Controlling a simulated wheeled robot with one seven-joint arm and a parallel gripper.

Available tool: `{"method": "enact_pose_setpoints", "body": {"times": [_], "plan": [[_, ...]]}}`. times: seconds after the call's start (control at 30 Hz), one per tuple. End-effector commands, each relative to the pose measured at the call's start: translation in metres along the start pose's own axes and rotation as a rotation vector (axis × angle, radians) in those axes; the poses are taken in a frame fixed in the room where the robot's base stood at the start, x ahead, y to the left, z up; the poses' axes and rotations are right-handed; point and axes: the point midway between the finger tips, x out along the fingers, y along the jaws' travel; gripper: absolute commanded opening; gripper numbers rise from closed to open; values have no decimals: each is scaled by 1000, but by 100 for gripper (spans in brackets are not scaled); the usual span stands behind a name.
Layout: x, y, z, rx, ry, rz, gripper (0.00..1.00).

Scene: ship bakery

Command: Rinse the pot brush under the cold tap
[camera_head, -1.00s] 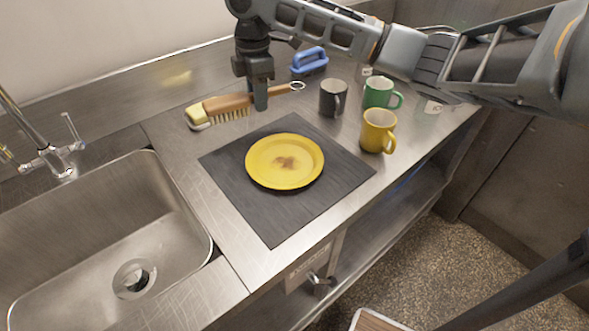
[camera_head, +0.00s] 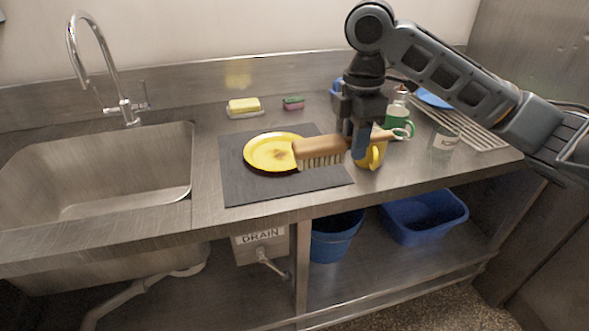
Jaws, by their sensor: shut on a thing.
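My gripper (camera_head: 360,145) is shut on the wooden handle of the pot brush (camera_head: 318,149). The brush is held roughly level above the counter, with its pale bristles pointing down and its head to the left. The head overlaps the right edge of the yellow plate (camera_head: 262,152) in view; whether they touch I cannot tell. The chrome tap (camera_head: 128,108) with its tall curved spout stands behind the sink (camera_head: 95,196), well to the left of the brush. I cannot tell which tap handle is cold. No running water shows.
The plate lies on a dark mat (camera_head: 237,186). A yellow block on a dish (camera_head: 244,106) and a sponge (camera_head: 293,103) lie at the back.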

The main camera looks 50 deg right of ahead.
Motion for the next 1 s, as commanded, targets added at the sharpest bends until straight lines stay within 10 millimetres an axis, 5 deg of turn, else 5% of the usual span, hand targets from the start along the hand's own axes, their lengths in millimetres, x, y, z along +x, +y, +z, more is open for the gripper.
{"method": "enact_pose_setpoints", "body": {"times": [0.5, 1.0], "plan": [[55, 54, -80, -1, -1, -1, 0], [100, 58, -86, 0, 0, -2, 0]]}}
